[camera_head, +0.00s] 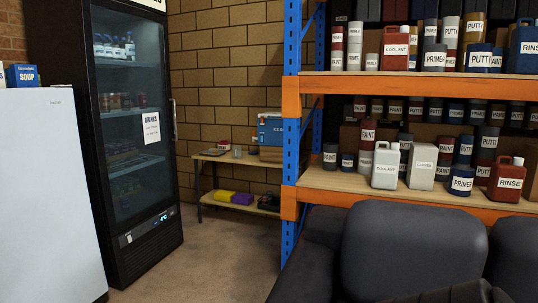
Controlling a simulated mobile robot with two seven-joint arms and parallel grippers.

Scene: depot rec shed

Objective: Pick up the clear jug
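I cannot make out a clear jug for certain. A small greyish, perhaps see-through vessel (237,152) stands on the low wooden bench (212,157) by the brick wall, too small to identify. Next to it are a reddish item (224,145) and a blue cool box (270,130). A white handled jug (385,168) on the rack's lower shelf looks opaque. Neither of my grippers is in view.
A black glass-door drinks fridge (135,130) and a white cabinet (48,190) stand left. An orange-and-blue rack (291,100) with several labelled cans stands right, behind a dark sofa (410,250). Carpet (220,255) between fridge and sofa is clear.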

